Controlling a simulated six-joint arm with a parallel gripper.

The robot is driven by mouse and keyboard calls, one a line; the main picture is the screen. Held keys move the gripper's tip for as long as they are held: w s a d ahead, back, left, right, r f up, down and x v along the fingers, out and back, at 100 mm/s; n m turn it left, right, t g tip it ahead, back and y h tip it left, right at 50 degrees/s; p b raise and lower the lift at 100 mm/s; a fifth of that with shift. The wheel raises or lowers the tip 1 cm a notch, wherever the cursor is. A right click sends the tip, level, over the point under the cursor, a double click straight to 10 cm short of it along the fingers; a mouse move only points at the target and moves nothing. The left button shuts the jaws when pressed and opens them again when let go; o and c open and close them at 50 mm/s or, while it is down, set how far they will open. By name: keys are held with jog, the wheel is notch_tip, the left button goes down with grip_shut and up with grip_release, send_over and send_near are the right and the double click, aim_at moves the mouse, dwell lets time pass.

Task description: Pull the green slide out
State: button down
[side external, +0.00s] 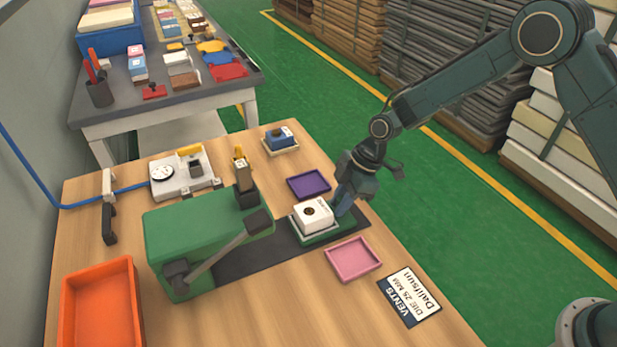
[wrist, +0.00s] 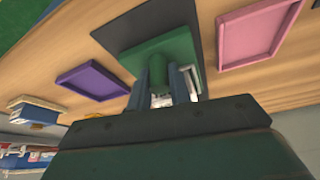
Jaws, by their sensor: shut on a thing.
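The green slide (side external: 318,237) sits on the dark strip in front of the green press (side external: 190,235), out from under the press head. A white block (side external: 312,215) with a dark round mark on top rests on the slide. My gripper (side external: 343,207) is at the slide's right end, beside the white block. In the wrist view, my gripper's fingers (wrist: 170,85) are closed around a green knob (wrist: 158,70) on the slide (wrist: 188,45). The white block is mostly hidden in the wrist view.
A purple tray (side external: 309,184) and a pink tray (side external: 353,259) lie on either side of the dark strip (side external: 240,262). A name plate (side external: 410,296) lies near the table's right edge. An orange bin (side external: 100,310) stands at the front left. A blue block (side external: 280,139) stands behind.

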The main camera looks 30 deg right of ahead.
jog(key=c, duration=1.3)
grip_release()
jog(key=shift+d, duration=0.4)
jog(key=shift+c, duration=0.2)
jog(key=shift+o, duration=0.2)
jog(key=shift+a, duration=0.1)
jog(key=shift+r, duration=0.15)
jog(key=v, duration=1.3)
jog(key=shift+r, duration=0.35)
